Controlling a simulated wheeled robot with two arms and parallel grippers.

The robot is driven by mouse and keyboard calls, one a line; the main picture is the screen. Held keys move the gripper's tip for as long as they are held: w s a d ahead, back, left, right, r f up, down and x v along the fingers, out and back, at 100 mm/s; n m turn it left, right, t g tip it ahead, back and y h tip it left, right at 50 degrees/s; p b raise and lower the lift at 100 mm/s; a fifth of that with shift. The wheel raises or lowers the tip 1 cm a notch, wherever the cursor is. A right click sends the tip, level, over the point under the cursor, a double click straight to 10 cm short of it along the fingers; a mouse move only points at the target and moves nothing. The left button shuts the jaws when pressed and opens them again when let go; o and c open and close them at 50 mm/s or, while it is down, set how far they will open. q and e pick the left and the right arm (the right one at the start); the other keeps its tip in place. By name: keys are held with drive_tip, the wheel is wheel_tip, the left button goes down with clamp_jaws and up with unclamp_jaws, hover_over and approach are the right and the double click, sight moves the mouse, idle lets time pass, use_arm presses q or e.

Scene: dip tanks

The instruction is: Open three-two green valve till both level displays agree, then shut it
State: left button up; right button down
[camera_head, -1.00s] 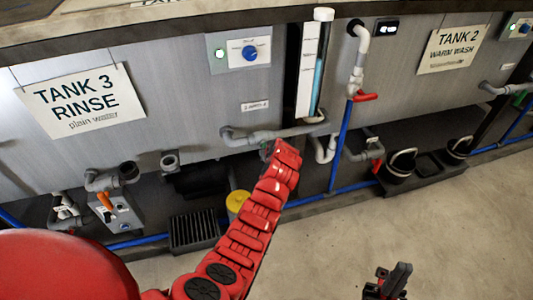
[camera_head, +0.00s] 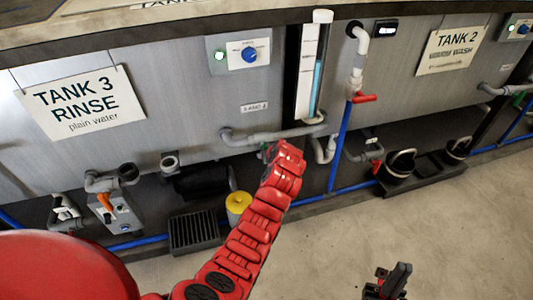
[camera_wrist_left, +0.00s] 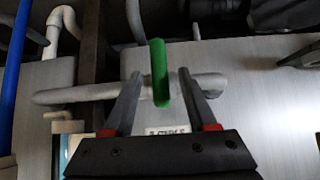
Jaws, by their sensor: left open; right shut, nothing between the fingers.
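The green valve handle (camera_wrist_left: 160,85) stands between the two spread fingers of my left gripper (camera_wrist_left: 159,75) in the left wrist view. It sits on a grey pipe (camera_wrist_left: 80,94); I cannot tell whether a finger touches it. In the head view my left gripper (camera_head: 268,152) is at that pipe (camera_head: 240,139), and the arm hides the green handle. A clear level tube (camera_head: 318,75) with a blue column stands beside a white scale. A small lit display (camera_head: 385,28) is too small to read. My right gripper (camera_head: 393,280) is shut and empty, low over the floor.
Signs mark tank 3 (camera_head: 82,102) and tank 2 (camera_head: 451,50). A red-handled valve (camera_head: 364,98) is right of the tube, and an orange-handled one (camera_head: 105,201) at lower left. A yellow-topped container (camera_head: 238,202) and drain grate (camera_head: 194,231) stand below.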

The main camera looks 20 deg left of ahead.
use_arm(q)
drive_tip(key=p+v, duration=0.1)
drive_tip(key=v, duration=1.2)
drive_tip(key=shift+s+r, duration=0.15)
drive_tip(key=shift+r, duration=0.05)
drive_tip(key=shift+d, duration=0.15)
